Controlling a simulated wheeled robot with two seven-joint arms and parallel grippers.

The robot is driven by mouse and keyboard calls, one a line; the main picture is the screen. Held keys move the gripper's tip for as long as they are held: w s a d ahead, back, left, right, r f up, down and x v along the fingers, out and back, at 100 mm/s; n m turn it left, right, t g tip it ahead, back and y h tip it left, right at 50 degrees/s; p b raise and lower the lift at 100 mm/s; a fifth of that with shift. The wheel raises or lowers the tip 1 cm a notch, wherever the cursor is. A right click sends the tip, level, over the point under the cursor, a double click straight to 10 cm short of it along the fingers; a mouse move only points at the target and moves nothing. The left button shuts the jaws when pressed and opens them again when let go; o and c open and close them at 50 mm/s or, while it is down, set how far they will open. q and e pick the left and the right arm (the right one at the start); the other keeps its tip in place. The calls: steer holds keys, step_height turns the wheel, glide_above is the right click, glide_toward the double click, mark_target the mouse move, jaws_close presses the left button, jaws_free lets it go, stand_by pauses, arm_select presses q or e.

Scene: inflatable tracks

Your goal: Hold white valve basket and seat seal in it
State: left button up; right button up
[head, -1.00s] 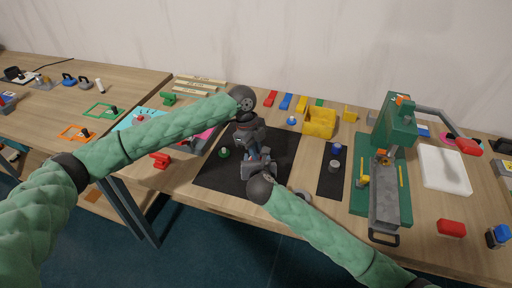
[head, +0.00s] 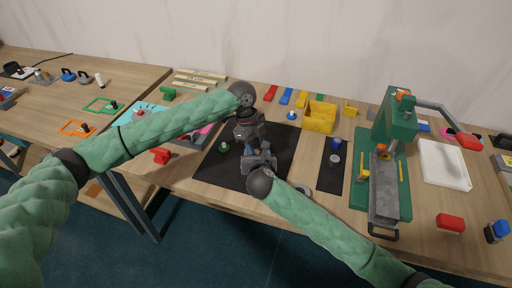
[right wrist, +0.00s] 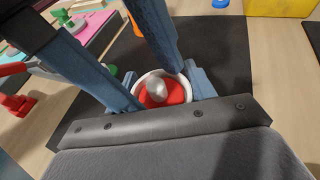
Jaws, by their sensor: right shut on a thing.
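A white ring-shaped valve basket (right wrist: 163,75) shows in the right wrist view, with a red seal (right wrist: 176,92) and a shiny grey knob in its middle. My right gripper (head: 256,153) is shut on the basket and holds it close in front of its palm over the black mat. My left gripper (head: 249,147) reaches down from above. Whether the tips touch the ring or seal cannot be told. In the head view the grippers hide the basket and seal.
The black mat (head: 215,172) lies under both grippers, with a green knob (head: 224,147) on it. A yellow bin (head: 319,117) stands behind to the right. A green press (head: 393,130) stands farther right. A red clip (head: 160,156) lies left of the mat.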

arm_select(q)
steer(key=shift+r, duration=3.55)
arm_select(e)
steer(key=shift+f, duration=0.1)
steer(key=o, duration=1.1)
steer(key=shift+o, duration=0.2)
steer(key=shift+s, duration=0.1)
